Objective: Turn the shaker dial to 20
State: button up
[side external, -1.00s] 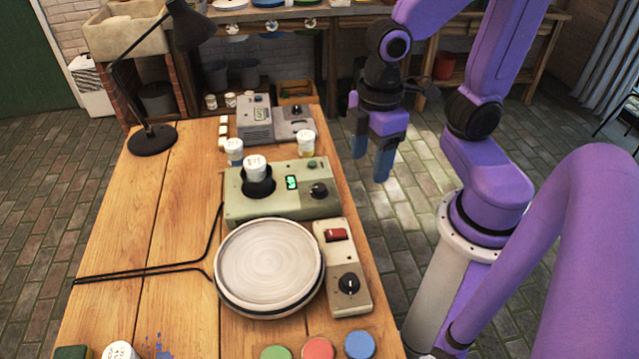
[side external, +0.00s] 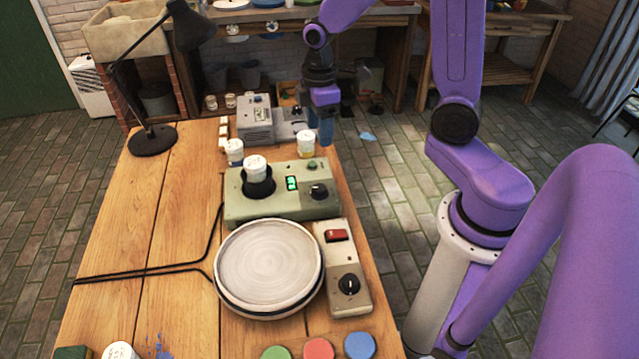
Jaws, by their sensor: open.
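The shaker (side external: 240,209) is a pale green box on the wooden table, with a white-lidded jar (side external: 255,168) standing in its black cup. Its small green-lit display (side external: 291,183) is too small to read surely. The black dial (side external: 319,191) with a light pointer mark is on its right side, and a small green button (side external: 311,164) sits behind it. My gripper (side external: 326,140) points down with blue fingers, behind and above the dial, near the table's right edge. It is open and touches nothing that I can see. The gap between its fingers is hard to see from this side.
A grey device (side external: 256,122) stands behind the shaker, with jars (side external: 234,148) and (side external: 306,142) between them. In front are a round plate (side external: 268,262) on a wheel and a control box with a red switch (side external: 336,236). A black lamp (side external: 152,140) stands at left.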

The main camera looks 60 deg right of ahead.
aim_at(319, 188)
notch_tip(319, 188, down, 17)
jog(key=shift+f, duration=0.15)
dwell(0.8)
jog(key=c, duration=1)
